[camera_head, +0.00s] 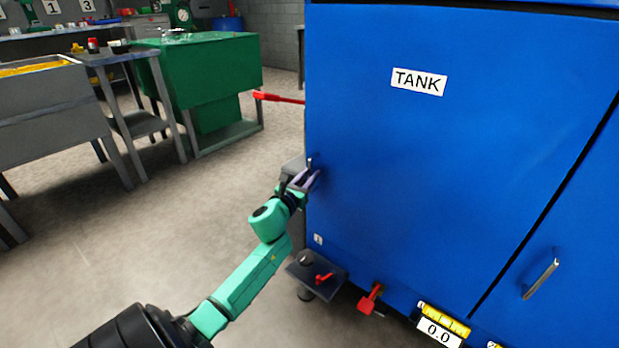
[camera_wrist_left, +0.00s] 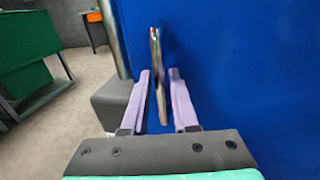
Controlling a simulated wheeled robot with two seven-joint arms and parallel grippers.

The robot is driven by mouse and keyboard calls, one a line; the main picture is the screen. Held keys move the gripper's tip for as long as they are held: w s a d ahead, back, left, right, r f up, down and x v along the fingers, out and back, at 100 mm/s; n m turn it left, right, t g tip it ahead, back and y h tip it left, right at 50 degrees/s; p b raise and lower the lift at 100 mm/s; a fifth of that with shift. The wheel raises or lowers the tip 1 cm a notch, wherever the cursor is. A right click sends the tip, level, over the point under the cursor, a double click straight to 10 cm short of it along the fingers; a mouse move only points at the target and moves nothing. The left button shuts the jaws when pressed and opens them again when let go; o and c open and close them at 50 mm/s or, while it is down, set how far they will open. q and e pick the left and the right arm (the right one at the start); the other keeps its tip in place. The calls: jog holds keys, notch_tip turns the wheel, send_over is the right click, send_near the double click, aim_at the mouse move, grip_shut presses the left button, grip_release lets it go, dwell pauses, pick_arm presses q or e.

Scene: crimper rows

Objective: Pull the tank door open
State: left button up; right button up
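The blue tank door (camera_head: 430,150), labelled "TANK", fills the right half of the head view and looks closed. A slim metal handle (camera_head: 310,162) stands near its left edge, largely hidden there by my gripper. My left gripper (camera_head: 305,180) is at this handle. In the left wrist view the handle (camera_wrist_left: 156,50) stands upright between the two lilac fingers of the gripper (camera_wrist_left: 159,74). The fingers are apart, with blue showing between the handle and the right finger, so they look open around it. My right gripper is out of view.
Another blue panel with a slanted handle (camera_head: 541,278) is at right. Red levers (camera_head: 370,298) and a dark shelf (camera_head: 316,276) are low by the door. A red bar (camera_head: 279,97) sticks out left.

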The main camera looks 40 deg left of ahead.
pick_arm(q)
jog(key=shift+c, duration=0.4)
grip_shut()
dwell(0.9)
